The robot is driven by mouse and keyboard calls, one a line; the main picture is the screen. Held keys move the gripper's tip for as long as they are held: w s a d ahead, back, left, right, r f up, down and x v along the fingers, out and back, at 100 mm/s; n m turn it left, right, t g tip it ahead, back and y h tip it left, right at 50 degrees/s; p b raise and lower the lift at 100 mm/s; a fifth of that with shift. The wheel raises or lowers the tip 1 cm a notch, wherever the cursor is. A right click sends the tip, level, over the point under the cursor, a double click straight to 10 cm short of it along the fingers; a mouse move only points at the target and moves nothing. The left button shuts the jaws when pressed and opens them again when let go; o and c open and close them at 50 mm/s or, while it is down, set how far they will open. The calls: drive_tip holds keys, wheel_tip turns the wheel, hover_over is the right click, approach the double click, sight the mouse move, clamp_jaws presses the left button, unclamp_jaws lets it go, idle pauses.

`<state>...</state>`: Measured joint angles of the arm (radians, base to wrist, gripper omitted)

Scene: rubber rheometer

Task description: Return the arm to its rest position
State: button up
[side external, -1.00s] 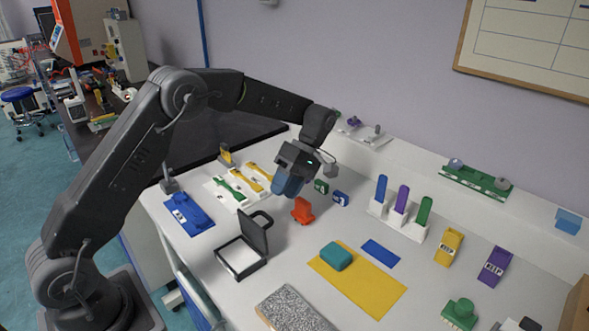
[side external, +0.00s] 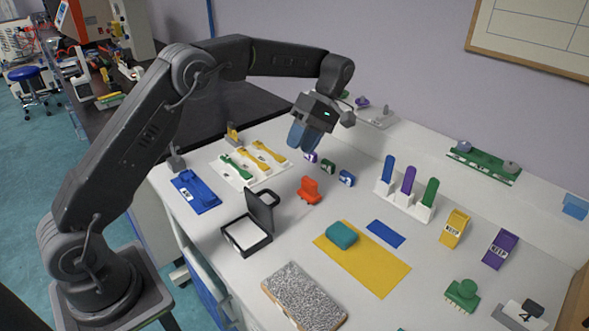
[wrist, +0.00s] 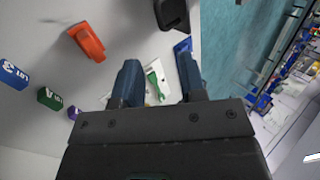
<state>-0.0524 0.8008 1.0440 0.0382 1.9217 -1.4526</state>
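My gripper (side external: 303,138) hangs above the back middle of the white bench, clear of the objects below it. In the wrist view its two blue fingers (wrist: 160,76) stand apart with nothing held between them. The arm reaches out over the bench from its base at the left, bent at the elbow. Below and near the gripper in the side view are small purple (side external: 311,157), green (side external: 328,166) and blue (side external: 347,178) blocks, and an orange-red piece (side external: 309,190). The orange-red piece also shows in the wrist view (wrist: 87,42).
A white tray (side external: 262,182) holds green and yellow pieces. A blue plate (side external: 195,191), an open black box (side external: 247,236) and a yellow mat (side external: 378,276) lie in front. A rack (side external: 406,205) holds three upright coloured pieces. A wall stands behind; the air above the bench is free.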

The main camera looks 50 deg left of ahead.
drive_tip(key=s+d+r+m+t, duration=0.2)
drive_tip(key=s+r+m+t, duration=0.5)
drive_tip(key=s+r, duration=0.4)
drive_tip(key=s+f+m+t, duration=0.2)
drive_tip(key=s+m+t, duration=0.1)
drive_tip(key=s+m, duration=0.2)
drive_tip(key=s+d+f+m+t, duration=0.1)
drive_tip(key=s+m, duration=0.4)
drive_tip(key=s, duration=0.5)
drive_tip(key=shift+s+f+t, duration=0.15)
drive_tip(key=shift+f+t, duration=0.35)
drive_tip(key=shift+t, duration=0.4)
